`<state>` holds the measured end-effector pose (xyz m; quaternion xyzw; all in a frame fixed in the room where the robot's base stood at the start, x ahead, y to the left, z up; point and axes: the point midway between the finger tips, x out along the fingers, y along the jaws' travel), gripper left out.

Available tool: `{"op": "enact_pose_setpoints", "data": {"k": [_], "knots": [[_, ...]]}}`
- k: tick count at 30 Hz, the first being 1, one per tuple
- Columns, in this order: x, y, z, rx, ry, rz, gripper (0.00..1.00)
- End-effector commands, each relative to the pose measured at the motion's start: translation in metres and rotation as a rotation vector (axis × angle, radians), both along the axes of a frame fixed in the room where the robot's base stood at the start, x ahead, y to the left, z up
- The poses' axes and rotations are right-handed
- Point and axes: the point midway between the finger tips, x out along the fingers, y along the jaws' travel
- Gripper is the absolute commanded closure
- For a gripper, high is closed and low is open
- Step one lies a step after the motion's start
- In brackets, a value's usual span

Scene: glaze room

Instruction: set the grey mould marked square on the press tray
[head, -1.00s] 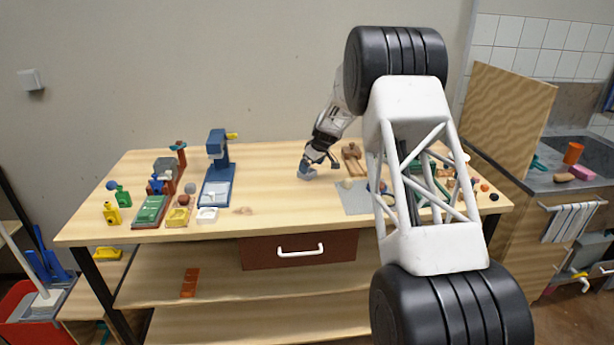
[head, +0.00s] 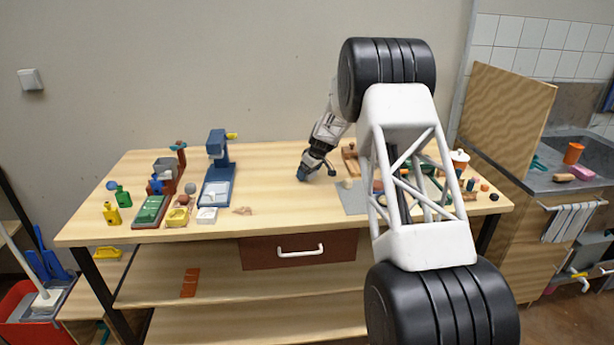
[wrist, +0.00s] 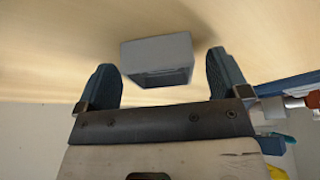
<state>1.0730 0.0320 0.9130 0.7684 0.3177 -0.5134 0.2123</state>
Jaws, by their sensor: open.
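The grey mould (wrist: 157,55) shows in the wrist view as a small block with a hollow in the face toward me. It is on the wooden bench top, and I cannot make out its mark. My gripper (wrist: 164,72) is open, with one blue finger on each side of the mould and gaps between. In the head view my gripper (head: 317,174) is low over the middle of the bench, and I cannot make out the mould there. The blue press (head: 218,148) stands to the left, with its pale tray (head: 216,192) in front.
A white mould (head: 207,215) and a yellow mould (head: 178,217) lie near the front edge, left of centre. A green plate (head: 150,210) and small bottles are farther left. A grey mat (head: 352,201) lies to the right. The bench between press and gripper is mostly clear.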

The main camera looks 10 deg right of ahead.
Motion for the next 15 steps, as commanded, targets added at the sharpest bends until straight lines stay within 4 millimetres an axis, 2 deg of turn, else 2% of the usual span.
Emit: {"op": "enact_pose_setpoints", "data": {"k": [1, 9, 12, 15], "knots": [[0.0000, 0.0000, 0.0001, 0.000, 0.000, 0.000, 0.11], [0.0000, 0.0000, 0.0001, 0.000, 0.000, 0.000, 0.52], [0.0000, 0.0000, 0.0002, 0.000, 0.000, 0.000, 0.65], [0.0000, 0.0000, 0.0002, 0.000, 0.000, 0.000, 0.65]]}}
